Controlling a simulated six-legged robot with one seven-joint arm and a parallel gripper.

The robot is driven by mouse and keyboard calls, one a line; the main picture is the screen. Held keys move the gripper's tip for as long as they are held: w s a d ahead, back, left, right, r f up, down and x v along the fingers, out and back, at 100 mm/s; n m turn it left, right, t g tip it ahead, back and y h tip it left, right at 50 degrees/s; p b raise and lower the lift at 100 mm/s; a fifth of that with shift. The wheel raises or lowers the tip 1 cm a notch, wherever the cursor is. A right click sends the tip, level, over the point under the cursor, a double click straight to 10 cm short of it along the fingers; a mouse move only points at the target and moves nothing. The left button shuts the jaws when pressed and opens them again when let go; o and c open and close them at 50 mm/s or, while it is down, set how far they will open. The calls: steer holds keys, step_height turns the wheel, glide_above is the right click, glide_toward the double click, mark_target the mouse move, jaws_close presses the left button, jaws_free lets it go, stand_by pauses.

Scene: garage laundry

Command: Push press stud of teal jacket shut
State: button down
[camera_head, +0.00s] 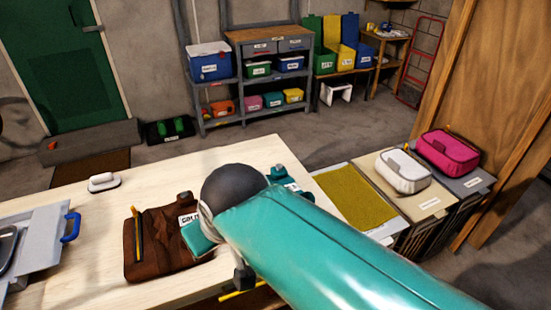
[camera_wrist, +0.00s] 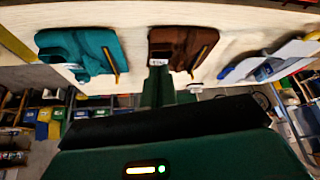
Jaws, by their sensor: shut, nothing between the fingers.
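The teal jacket (camera_head: 280,174) lies folded on the pale table, mostly hidden behind my arm in the head view. The wrist view shows more of it, at the upper left (camera_wrist: 88,48), with a yellow strip along one side. Its press stud is too small to make out. A folded brown jacket (camera_head: 160,245) with a white label lies beside it, and also shows in the wrist view (camera_wrist: 180,46). My gripper (camera_wrist: 158,74) is shut and empty, its fingertips close to the brown jacket's label and apart from the teal jacket. I cannot tell whether it touches the brown jacket.
A small white object (camera_head: 103,182) and a grey device with a blue handle (camera_head: 71,227) are on the table's left. Right of the table are a mustard mat (camera_head: 355,196), a white bag (camera_head: 403,171) and a magenta bag (camera_head: 447,152). Bare tabletop lies behind the brown jacket.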

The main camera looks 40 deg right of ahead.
steer(key=w+d+r+m+g, duration=0.1)
steer(key=w+d+r+m, duration=0.3)
steer(key=w, duration=0.3)
steer(key=m+g+h, duration=0.3)
steer(key=m+g, duration=0.3)
steer(key=m, duration=1.1)
glide_above(280, 165)
steer(key=w+a, duration=0.1)
steer(key=a, duration=0.3)
step_height(280, 165, down, 6)
steer(key=shift+w+d, duration=0.15)
steer(key=shift+d, duration=0.05)
steer(key=shift+f, duration=0.1)
steer(key=x, duration=1.2)
steer(key=shift+w+a+f, duration=0.2)
steer(key=shift+w+f, duration=0.1)
steer(key=shift+f, duration=0.8)
